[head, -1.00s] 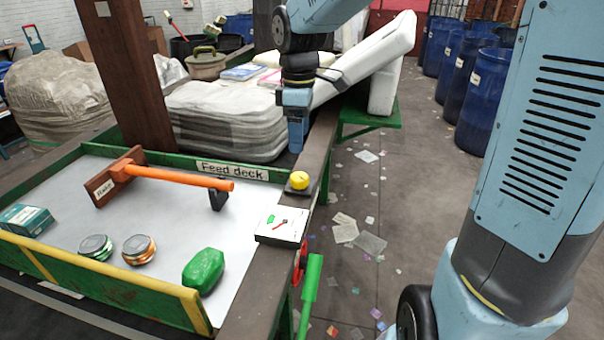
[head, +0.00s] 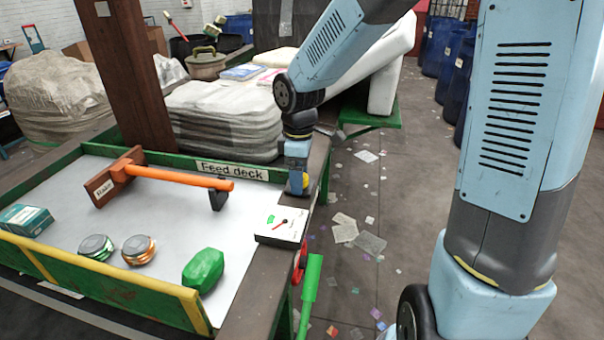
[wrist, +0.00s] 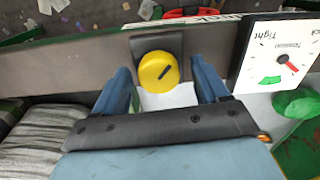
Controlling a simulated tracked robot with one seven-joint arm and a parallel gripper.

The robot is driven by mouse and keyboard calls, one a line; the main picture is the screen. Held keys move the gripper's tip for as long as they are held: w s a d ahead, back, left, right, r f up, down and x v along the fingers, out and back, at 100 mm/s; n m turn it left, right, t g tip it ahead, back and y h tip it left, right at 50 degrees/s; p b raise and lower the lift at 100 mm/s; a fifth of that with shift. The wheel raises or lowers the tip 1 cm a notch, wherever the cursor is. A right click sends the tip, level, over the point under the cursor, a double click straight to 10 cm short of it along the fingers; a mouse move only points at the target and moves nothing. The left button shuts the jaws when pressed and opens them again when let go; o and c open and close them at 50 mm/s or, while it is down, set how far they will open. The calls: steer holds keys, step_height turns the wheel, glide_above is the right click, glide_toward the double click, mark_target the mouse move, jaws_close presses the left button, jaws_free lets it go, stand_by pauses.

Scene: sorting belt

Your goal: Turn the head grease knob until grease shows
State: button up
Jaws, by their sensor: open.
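I cannot make out any grease around the knob. Beside it stands a white gauge (head: 282,224) with a red needle and a green zone; in the wrist view the gauge (wrist: 277,58) reads "Tight" and "Tension".
The feed deck (head: 150,206) holds an orange-handled rake (head: 178,178), two round tins, a teal box (head: 25,219) and a green lump (head: 203,270). A green lever (head: 311,280) stands below the beam. Blue barrels line the back right.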

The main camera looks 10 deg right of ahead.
steer(key=c, duration=1)
steer(key=shift+d, duration=0.25)
steer(key=shift+c, duration=0.2)
steer(key=shift+a+m, duration=0.4)
steer(key=shift+m, duration=0.4)
steer(key=m, duration=0.6)
